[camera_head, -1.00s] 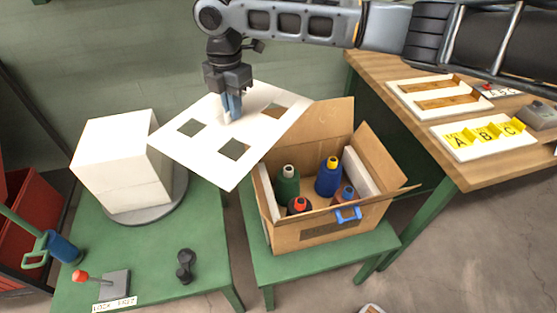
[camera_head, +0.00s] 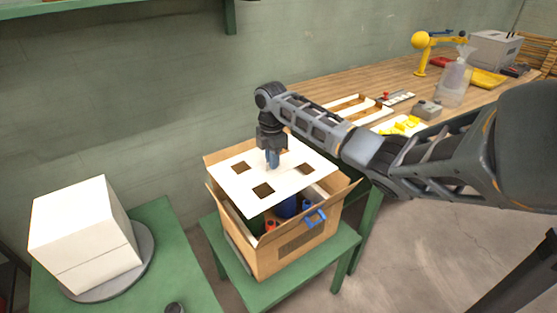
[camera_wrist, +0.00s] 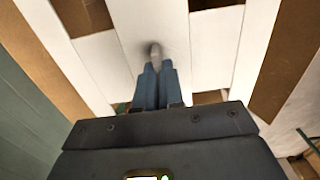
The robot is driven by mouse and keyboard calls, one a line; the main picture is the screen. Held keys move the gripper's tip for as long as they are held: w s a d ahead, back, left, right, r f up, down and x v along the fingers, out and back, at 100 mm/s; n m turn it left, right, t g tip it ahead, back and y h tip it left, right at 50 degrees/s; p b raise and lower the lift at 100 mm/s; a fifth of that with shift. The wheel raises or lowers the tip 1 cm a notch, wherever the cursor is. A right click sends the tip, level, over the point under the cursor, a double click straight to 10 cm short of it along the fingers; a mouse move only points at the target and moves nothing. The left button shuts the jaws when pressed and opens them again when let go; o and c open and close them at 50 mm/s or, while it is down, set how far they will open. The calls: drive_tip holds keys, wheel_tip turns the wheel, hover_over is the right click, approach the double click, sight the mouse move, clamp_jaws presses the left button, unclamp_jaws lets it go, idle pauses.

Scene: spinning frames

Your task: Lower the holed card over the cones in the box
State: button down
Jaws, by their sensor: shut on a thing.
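The white holed card (camera_head: 284,184) hangs roughly level over the open cardboard box (camera_head: 262,262), with square holes showing. My gripper (camera_head: 272,165) is above the card and shut on the small grip at its middle; in the wrist view my fingers (camera_wrist: 156,70) are closed on this pale grip. The card hides most of the box's inside. Below its front edge, a red-topped cone (camera_head: 270,226) and a blue cone (camera_head: 287,208) show in part. Whether the holes line up with the cones, and whether the card touches the box, I cannot tell.
The box's flaps stand open around the card, and a blue clip (camera_head: 315,217) sits on its front right rim. The box stands on a green stand (camera_head: 285,291). A white block (camera_head: 82,240) is at left. A wooden bench (camera_head: 395,82) with trays is behind right.

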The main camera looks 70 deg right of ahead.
sight(279, 171)
drive_tip(key=shift+s+d+f+m, duration=0.15)
drive_tip(key=shift+s+d+f, duration=0.1)
drive_tip(key=shift+s, duration=0.2)
drive_tip(key=shift+s+d+f+m, duration=0.15)
drive_tip(key=shift+s+d+f, duration=0.1)
drive_tip(key=shift+s, duration=0.15)
drive_tip(key=shift+d+f, duration=0.1)
drive_tip(key=shift+f, duration=0.05)
wheel_tip(279, 171, down, 3)
drive_tip(key=b, duration=0.4)
drive_tip(key=shift+f, duration=0.2)
drive_tip(key=shift+r+p, duration=0.15)
drive_tip(key=shift+p, duration=0.25)
drive_tip(key=shift+f, duration=0.3)
drive_tip(key=shift+f, duration=0.1)
drive_tip(key=shift+f+b, duration=1.2)
drive_tip(key=shift+f, duration=1.1)
drive_tip(key=shift+f, duration=0.1)
